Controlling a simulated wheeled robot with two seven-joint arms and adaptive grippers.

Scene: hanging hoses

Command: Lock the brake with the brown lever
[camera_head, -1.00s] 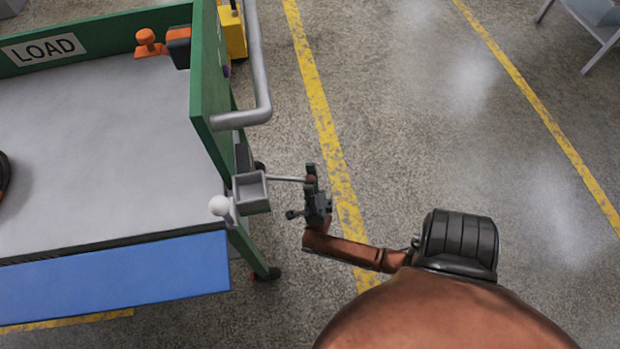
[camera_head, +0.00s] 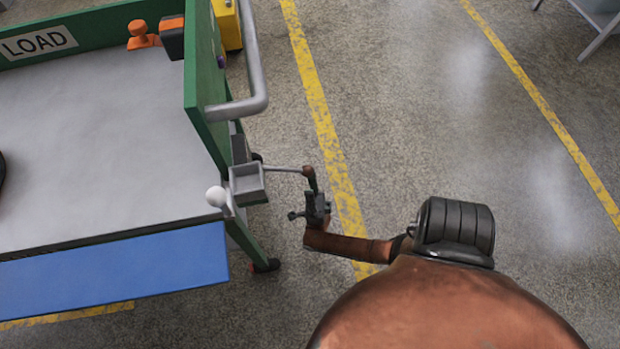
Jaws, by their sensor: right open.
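A thin grey lever rod sticks out to the right from the side of the green cart and ends in a brown knob (camera_head: 308,171). This brown lever lies near the grey box (camera_head: 247,183) at the cart's corner. My right gripper (camera_head: 313,188) is open just below the brown knob, with its fingers pointing up the picture towards it. Whether a fingertip touches the knob I cannot tell. My left gripper is not in view.
The cart has a grey deck (camera_head: 100,140), a blue front panel (camera_head: 110,275), a LOAD sign (camera_head: 38,42) and a grey handrail (camera_head: 255,75). Floor right of the cart is clear.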

